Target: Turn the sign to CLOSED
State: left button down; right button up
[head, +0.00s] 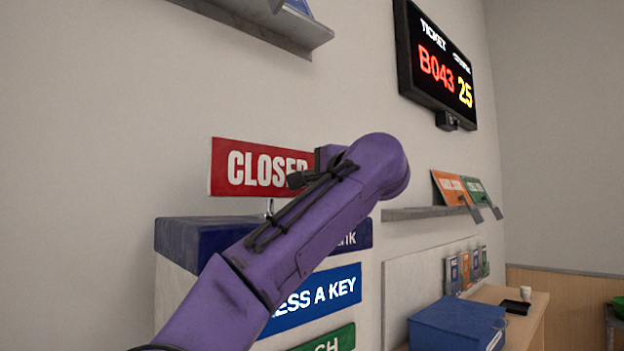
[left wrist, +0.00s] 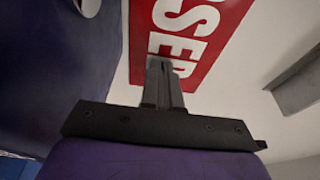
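The red sign (head: 250,168) with white CLOSED lettering stands on a short metal stem on top of a blue-topped box. Its lettered face is toward me, and its last letter is partly hidden by my left arm. In the left wrist view the sign (left wrist: 188,30) fills the upper middle, with the last letters of CLOSED showing. My left gripper (left wrist: 163,68) has its fingers together, overlapping the sign's end. I cannot tell whether the tips touch it. In the head view the fingers are hidden behind my purple arm. My right gripper is not in view.
The box (head: 185,240) under the sign carries a PRESS A KEY panel (head: 325,298). A wall shelf (head: 425,213) with small signs is to the right, and another shelf (head: 270,28) is above. A ticket display (head: 435,65) hangs upper right. A blue box (head: 455,325) is lower right.

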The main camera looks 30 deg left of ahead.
pick_arm(q)
jog(key=w+d+v, duration=0.1)
jog(key=w+v, duration=0.1)
jog(key=v, duration=1.1)
jog(key=shift+d, duration=0.6)
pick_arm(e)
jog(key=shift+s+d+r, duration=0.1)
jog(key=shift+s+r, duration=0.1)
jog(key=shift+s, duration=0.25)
